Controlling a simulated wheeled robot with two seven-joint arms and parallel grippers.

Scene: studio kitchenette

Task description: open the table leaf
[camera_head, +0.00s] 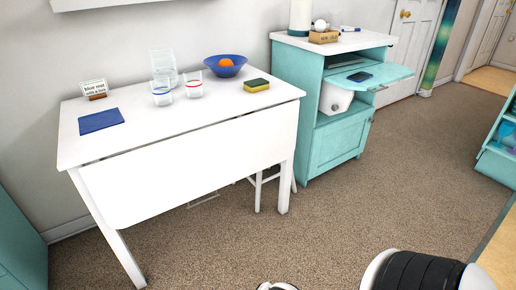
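The white table (130,139) stands against the wall at the left of the head view. Its leaf (190,172) hangs down along the front long side, below a dark seam at the top's edge. The leaf's lower edge is free, and a table leg shows at each end. Neither gripper is in view; only white and black parts of my own body show at the bottom edge.
On the tabletop are a blue cloth (101,120), a small sign (95,89), clear glasses (193,88), a blue bowl (226,70) with an orange, and a sponge (256,85). A teal cabinet (338,148) stands right of the table. Carpet in front is clear.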

